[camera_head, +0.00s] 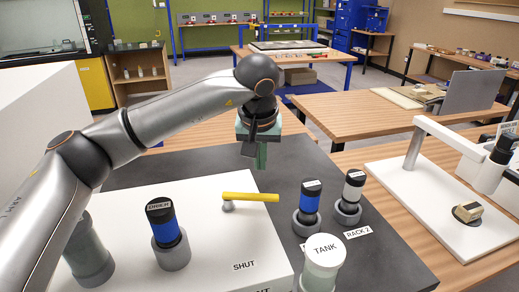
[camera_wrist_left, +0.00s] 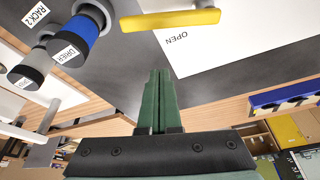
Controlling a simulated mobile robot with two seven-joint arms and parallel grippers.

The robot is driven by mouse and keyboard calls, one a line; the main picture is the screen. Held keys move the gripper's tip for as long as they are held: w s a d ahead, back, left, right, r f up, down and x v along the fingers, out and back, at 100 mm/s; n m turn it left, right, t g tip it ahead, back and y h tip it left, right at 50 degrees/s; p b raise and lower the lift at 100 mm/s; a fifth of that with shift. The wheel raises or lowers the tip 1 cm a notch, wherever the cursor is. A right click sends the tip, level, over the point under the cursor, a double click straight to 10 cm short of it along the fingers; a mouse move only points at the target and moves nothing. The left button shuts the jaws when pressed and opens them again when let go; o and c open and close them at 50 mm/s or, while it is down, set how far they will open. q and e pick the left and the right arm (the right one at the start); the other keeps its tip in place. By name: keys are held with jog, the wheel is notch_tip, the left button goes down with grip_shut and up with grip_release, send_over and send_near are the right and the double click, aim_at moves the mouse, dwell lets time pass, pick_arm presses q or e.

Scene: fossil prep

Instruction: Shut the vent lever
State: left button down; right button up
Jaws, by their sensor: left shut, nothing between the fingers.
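The vent lever (camera_head: 250,197) is a yellow bar on a short grey pivot, standing on a white panel (camera_head: 200,213) and pointing right. The panel bears a SHUT label (camera_head: 244,266) on its near side. In the left wrist view the lever (camera_wrist_left: 175,19) crosses the top, and an OPEN label (camera_wrist_left: 176,39) lies beside it on the panel. My left gripper (camera_head: 261,160) has green fingers, shut and empty, pointing down beyond the lever and apart from it. Its fingers also show in the left wrist view (camera_wrist_left: 160,80). My right gripper is not in view.
A blue canister (camera_head: 165,225) stands in a grey holder left of the lever. Another blue canister (camera_head: 309,198) and a grey one (camera_head: 353,188) stand right of it. The TANK (camera_head: 324,255) is at the front. The dark mat (camera_head: 300,160) beyond the panel is clear.

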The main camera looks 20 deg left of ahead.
pick_arm(q)
jog(key=x, duration=0.2)
jog(key=p+x, duration=0.1)
jog(key=x, duration=0.1)
jog(key=shift+s+d+f, duration=0.1)
jog(key=shift+s+f, duration=0.05)
jog(key=shift+s, duration=0.05)
jog(key=shift+s+d+p, duration=0.2)
jog(key=shift+s, duration=0.6)
jog(key=shift+s+d+p, duration=0.15)
jog(key=shift+s+p, duration=0.05)
jog(key=shift+s, duration=0.6)
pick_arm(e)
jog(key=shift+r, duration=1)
pick_arm(q)
jog(key=shift+s+d+f+m+b, duration=0.1)
jog(key=shift+s+d+m+b, duration=0.1)
jog(key=shift+m+b, duration=0.2)
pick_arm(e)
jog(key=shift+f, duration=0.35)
